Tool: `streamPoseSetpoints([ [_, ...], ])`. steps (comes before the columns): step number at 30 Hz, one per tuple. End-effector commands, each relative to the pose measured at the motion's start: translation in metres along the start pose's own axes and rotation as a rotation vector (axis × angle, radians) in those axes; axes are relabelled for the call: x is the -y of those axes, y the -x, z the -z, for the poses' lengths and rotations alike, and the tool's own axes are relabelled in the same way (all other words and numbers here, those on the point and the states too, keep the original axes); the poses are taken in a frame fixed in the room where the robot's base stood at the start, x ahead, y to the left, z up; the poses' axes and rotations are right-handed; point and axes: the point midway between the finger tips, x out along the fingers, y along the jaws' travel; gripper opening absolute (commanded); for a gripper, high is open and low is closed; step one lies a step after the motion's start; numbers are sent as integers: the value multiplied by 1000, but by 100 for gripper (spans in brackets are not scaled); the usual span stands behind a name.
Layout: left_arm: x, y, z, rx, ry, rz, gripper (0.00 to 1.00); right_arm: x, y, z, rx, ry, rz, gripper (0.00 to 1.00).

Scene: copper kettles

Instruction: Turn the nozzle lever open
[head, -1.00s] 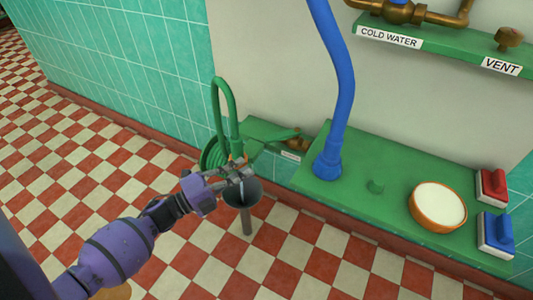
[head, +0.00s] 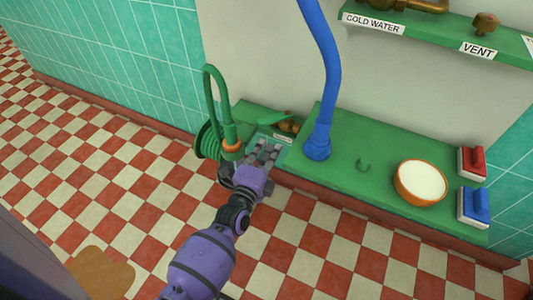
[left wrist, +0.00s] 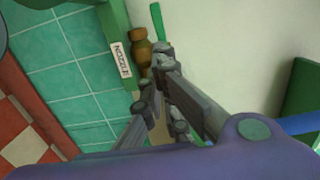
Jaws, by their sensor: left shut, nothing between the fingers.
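The nozzle lever is a thin green handle (head: 275,118) on a brass valve (head: 290,126) on the low green ledge. In the left wrist view the green lever (left wrist: 157,20) stands up past the brass valve (left wrist: 141,52), beside the NOZZLE label (left wrist: 121,60). My left gripper (head: 268,150) is shut and empty, just in front of and below the valve in the head view. In the left wrist view its fingers (left wrist: 155,78) are close to the valve; I cannot tell whether they touch it. My right gripper is not in view.
A green hose (head: 229,110) with an orange ring arches left of the gripper. A blue pipe (head: 330,80) rises from the green counter (head: 370,145) at right. An orange bowl (head: 420,182) and red (head: 472,160) and blue (head: 474,205) switches are farther right.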

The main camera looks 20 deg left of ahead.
Motion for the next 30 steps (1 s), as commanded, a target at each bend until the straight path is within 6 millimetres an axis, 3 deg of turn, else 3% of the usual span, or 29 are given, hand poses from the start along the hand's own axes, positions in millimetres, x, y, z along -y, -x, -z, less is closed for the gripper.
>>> streamPoseSetpoints([
  [6, -1, -39, 0, 0, 1, 1, 0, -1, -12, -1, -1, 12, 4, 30],
  [12, -1, -57, 0, 0, 0, -1, 0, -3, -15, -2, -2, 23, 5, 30],
  [25, 0, -59, -2, 0, -1, 0, 0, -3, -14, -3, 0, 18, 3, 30],
  [30, 0, -55, -16, -1, -4, 0, 0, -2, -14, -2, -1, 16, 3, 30],
])
